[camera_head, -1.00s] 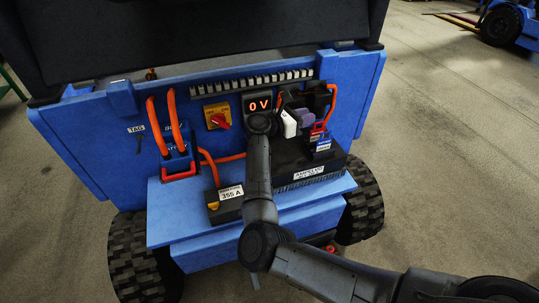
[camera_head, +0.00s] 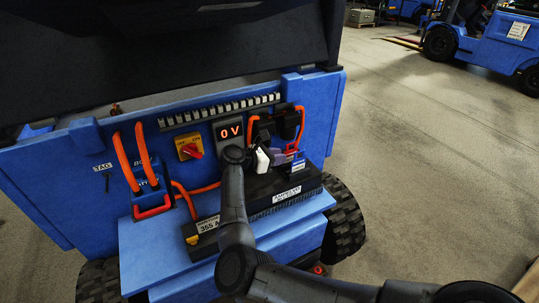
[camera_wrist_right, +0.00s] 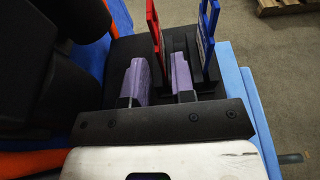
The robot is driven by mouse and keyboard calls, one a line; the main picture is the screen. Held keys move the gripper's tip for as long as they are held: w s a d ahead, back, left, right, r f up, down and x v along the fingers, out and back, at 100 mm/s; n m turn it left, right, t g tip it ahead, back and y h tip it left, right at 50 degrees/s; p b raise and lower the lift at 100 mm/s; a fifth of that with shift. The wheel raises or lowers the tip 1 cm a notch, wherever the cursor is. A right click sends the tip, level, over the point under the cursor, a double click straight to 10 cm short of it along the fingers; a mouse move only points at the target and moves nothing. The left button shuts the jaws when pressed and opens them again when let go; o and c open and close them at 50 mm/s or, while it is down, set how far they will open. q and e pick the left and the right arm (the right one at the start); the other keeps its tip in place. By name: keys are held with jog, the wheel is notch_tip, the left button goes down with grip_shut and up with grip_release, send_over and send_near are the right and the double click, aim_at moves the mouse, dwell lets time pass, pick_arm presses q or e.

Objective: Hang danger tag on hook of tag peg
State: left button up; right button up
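A red tag-like piece (camera_wrist_right: 155,30), which I take to be the danger tag, stands upright in a black holder in the right wrist view. It also shows small in the head view (camera_head: 291,151). My right gripper (camera_wrist_right: 160,75), with purple fingers, is open. The red piece stands between and just beyond its fingertips; I cannot tell whether they touch. The right gripper also shows in the head view (camera_head: 273,154), beside the holder. The tag peg (camera_head: 107,181) is a small dark peg below the "TAG" label on the blue panel's left. My left gripper is not in view.
A blue tag-like piece (camera_wrist_right: 208,32) stands right of the red one. A black box (camera_head: 285,190) lies on the blue step. Orange cables (camera_head: 124,165), a red switch (camera_head: 193,151) and a "0 V" display (camera_head: 228,132) are on the panel. Open floor lies right.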

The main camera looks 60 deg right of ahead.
aim_at(291, 155)
jog(key=shift+s+d+f+b, duration=0.25)
jog(key=shift+d+b, duration=0.1)
jog(key=shift+d, duration=0.1)
jog(key=shift+b+x, duration=0.45)
jog(key=shift+x, duration=1)
jog(key=shift+s+d, duration=0.1)
jog(key=shift+c, duration=0.2)
grip_shut()
jog(key=shift+r, duration=0.15)
